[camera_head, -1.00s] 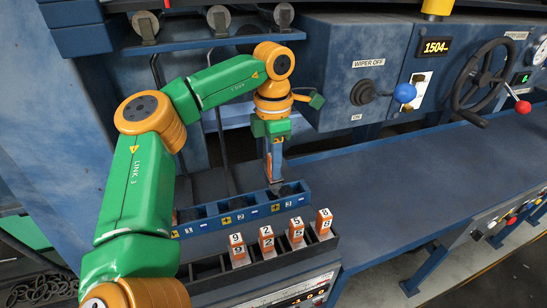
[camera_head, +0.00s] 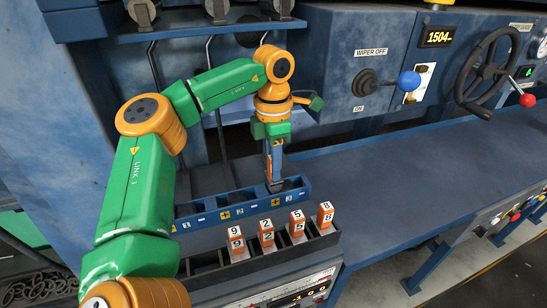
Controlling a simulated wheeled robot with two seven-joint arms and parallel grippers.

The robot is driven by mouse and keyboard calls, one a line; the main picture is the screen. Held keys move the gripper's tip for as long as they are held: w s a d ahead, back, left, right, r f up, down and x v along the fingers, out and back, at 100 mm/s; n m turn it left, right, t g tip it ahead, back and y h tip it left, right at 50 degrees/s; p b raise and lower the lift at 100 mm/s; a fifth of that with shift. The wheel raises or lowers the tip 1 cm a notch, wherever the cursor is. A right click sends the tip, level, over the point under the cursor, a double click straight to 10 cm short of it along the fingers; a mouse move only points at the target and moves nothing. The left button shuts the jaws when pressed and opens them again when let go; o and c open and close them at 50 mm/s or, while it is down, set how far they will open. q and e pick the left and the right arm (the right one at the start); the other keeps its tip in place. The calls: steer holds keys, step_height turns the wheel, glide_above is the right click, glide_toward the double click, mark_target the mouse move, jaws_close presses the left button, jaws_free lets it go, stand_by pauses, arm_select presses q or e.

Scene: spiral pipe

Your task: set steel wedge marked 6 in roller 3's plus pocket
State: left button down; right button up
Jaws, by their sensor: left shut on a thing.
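The blue pocket tray (camera_head: 186,227) lies along the bench, with yellow plus and white minus marks on its front. My left gripper (camera_head: 274,184) points straight down at the tray's right part, its tips at a pocket there. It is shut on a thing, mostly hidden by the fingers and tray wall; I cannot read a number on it. I cannot tell how deep that thing sits or read the roller number of this pocket. My right gripper is not in view.
A dark rack (camera_head: 205,264) in front of the tray holds orange-and-steel wedges marked 9 (camera_head: 235,238), 2 (camera_head: 266,233), 5 (camera_head: 297,224) and 8 (camera_head: 325,214). A blue-knobbed wiper lever (camera_head: 408,81) and a handwheel (camera_head: 486,72) are at the right. The bench (camera_head: 390,195) between is clear.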

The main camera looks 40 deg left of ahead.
arm_select(q)
steer(key=shift+f+b, duration=1.15)
steer(key=shift+f, duration=0.35)
steer(key=c, duration=0.6)
jaws_free()
step_height(320, 180, up, 7)
steer(key=shift+s+d+r, duration=0.1)
